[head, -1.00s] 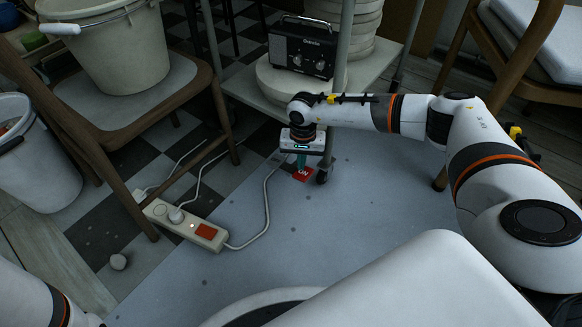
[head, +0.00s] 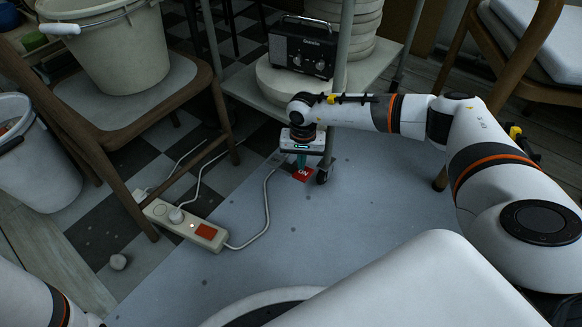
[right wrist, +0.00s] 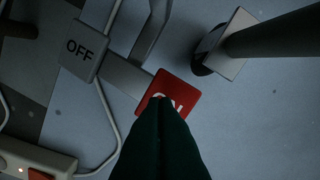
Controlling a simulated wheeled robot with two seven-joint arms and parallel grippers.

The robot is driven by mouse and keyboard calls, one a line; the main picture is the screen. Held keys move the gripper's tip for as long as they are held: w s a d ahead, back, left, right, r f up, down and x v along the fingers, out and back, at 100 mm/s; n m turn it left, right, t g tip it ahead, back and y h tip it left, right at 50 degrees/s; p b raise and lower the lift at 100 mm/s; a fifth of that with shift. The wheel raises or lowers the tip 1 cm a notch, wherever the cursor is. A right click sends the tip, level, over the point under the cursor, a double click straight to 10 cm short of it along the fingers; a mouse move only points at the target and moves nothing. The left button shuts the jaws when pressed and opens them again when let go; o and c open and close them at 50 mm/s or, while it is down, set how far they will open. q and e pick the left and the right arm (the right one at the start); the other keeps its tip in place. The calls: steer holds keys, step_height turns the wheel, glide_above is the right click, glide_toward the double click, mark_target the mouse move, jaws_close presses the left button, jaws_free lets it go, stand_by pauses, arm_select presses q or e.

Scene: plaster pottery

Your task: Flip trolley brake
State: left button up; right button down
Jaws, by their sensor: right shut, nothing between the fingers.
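The trolley (head: 232,85) stands at the back, with a caster wheel (head: 325,175) at its near leg. The brake pedal's red ON plate (head: 303,174) shows low beside the caster. In the right wrist view the red ON plate (right wrist: 170,90) and the grey OFF plate (right wrist: 83,49) sit at opposite ends of one bar. My right gripper (head: 301,162) points down at the ON plate, its fingers shut and empty. In the right wrist view its fingertips (right wrist: 160,103) overlap the lower part of the ON plate; I cannot tell whether they touch. My left gripper is out of view.
A power strip (head: 186,223) with a cable lies on the floor at the left. A chair (head: 125,95) bears a bucket (head: 110,50), and another bucket (head: 35,150) stands left. A radio (head: 301,48) sits on the trolley. The floor (head: 300,240) in front is clear.

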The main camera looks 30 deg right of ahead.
steer(key=shift+f+b, duration=0.8)
steer(key=shift+f, duration=0.4)
stand_by(0.5)
step_height(320, 180, up, 7)
steer(key=p, duration=0.6)
steer(key=shift+r, duration=0.1)
stand_by(0.5)
